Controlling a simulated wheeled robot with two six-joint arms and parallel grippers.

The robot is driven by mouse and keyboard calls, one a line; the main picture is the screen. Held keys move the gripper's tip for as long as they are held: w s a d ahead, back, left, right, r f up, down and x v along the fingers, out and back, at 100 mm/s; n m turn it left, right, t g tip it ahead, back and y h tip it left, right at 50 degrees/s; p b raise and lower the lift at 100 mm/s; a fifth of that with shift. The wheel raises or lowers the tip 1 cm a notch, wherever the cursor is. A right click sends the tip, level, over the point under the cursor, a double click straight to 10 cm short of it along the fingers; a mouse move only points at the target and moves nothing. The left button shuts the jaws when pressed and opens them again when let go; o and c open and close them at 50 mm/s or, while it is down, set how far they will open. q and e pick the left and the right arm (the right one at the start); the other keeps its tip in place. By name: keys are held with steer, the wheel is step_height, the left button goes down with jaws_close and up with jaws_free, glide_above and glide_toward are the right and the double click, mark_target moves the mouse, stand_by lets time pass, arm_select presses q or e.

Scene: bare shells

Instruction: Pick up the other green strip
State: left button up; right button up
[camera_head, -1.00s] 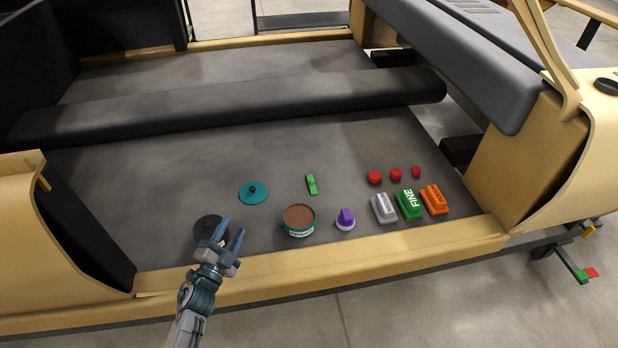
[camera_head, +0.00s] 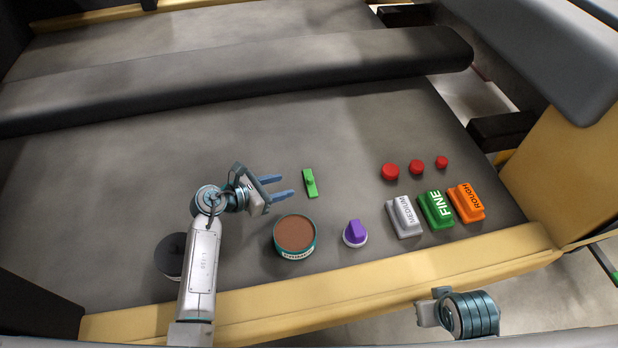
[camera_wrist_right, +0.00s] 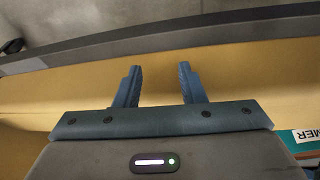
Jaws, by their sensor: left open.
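One green strip (camera_head: 310,183) lies flat on the grey floor panel of the shell, with a small raised piece on it. My left gripper (camera_head: 290,186) is open and empty just left of the strip, its two blue fingers pointing right toward it with a small gap. My right gripper (camera_wrist_right: 160,88) is open in the right wrist view, with nothing between its fingers. In the head view only part of my right wrist shows at the bottom right, outside the yellow sill. No second green strip shows now.
An open tin with brown contents (camera_head: 295,234) and a purple-knobbed piece (camera_head: 355,233) stand near the yellow sill (camera_head: 400,280). Medium (camera_head: 404,217), fine (camera_head: 436,208) and rough (camera_head: 466,202) blocks stand right, with red caps (camera_head: 390,171) behind. A black disc (camera_head: 172,256) sits left.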

mark_target(309, 179)
arm_select(q)
steer(key=x, duration=0.9)
steer(key=shift+w+d+f, duration=0.1)
steer(key=shift+w+d, duration=0.1)
steer(key=shift+w, duration=0.05)
jaws_close()
